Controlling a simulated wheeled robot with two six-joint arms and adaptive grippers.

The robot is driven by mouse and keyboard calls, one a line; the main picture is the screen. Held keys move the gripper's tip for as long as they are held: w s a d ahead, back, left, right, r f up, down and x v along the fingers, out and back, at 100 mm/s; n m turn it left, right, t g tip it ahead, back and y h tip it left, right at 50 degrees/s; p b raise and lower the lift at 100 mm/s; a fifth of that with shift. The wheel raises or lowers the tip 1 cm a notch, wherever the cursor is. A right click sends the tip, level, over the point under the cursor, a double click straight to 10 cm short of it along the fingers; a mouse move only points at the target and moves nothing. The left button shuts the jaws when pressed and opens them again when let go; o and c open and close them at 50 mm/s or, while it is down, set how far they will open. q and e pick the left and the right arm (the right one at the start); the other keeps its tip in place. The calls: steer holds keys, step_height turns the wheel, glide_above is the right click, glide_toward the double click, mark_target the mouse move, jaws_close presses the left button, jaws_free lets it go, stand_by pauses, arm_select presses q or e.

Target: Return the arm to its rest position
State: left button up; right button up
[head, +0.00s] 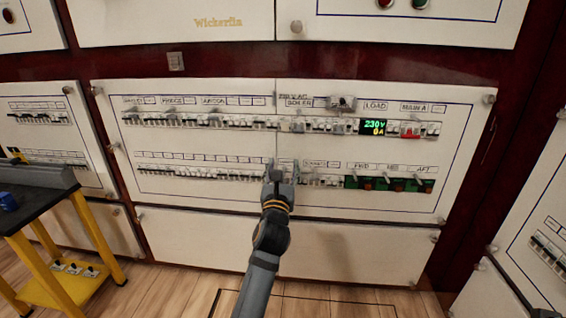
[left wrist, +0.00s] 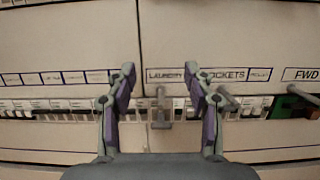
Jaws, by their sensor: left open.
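My left gripper (head: 282,172) is in front of the lower breaker row on the middle white panel. In the left wrist view its two fingers (left wrist: 160,82) are spread apart with nothing between them touching both. Behind the gap a grey breaker lever (left wrist: 160,108) stands below the "LAUNDRY" label (left wrist: 165,75). Another lever (left wrist: 228,100) shows just right of the right finger, near the "SOCKETS" label. Whether a finger touches the panel I cannot tell. The gripper hides part of the lower row in the head view. My right gripper is in neither view.
The upper row holds a lit meter (head: 373,127) reading 230V and a red switch (head: 410,130). Green blocks (head: 390,185) sit at the lower right. A yellow-legged bench (head: 50,230) with a dark top stands at left. Wooden floor (head: 180,285) lies before the panel.

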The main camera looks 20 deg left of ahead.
arm_select(q)
steer(key=shift+r, duration=1.4)
